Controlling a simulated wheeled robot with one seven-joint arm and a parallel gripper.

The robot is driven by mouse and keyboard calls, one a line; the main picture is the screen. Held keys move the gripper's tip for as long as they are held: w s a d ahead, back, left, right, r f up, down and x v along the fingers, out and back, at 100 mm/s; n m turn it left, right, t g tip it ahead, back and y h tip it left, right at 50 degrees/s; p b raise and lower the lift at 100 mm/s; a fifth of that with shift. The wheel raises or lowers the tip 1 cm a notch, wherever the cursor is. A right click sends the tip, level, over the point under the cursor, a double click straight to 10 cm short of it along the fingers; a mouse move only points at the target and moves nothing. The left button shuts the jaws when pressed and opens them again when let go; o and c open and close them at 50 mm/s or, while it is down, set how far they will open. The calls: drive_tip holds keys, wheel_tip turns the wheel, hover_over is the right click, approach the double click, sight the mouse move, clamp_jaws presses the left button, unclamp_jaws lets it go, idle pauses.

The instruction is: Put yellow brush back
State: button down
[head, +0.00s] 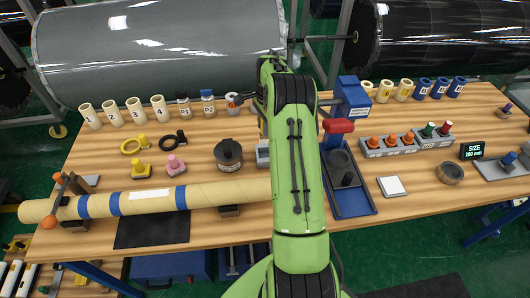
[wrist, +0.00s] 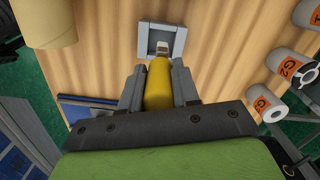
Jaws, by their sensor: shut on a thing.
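My gripper (wrist: 157,72) is shut on the yellow brush (wrist: 158,88), with a finger on each side of its yellow body in the wrist view. The brush's pale narrow end points away from the gripper. That end overlaps a square grey holder (wrist: 178,42) on the wooden table; I cannot tell whether it is inside the holder or above it. In the head view my green arm hides the gripper and most of the brush. A grey block (head: 263,154), probably the same holder, shows just left of the arm.
A long cardboard roll (head: 240,193) with blue bands lies across the front of the table and its end shows in the wrist view (wrist: 50,22). Labelled cups (wrist: 290,70) stand at right in the wrist view. A blue press (head: 352,97) stands right of my arm.

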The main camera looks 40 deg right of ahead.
sight(265, 143)
wheel_tip(265, 143, down, 9)
drive_tip(key=shift+r, duration=0.1)
drive_tip(key=c, duration=0.8)
unclamp_jaws()
drive_tip(key=shift+r, duration=0.1)
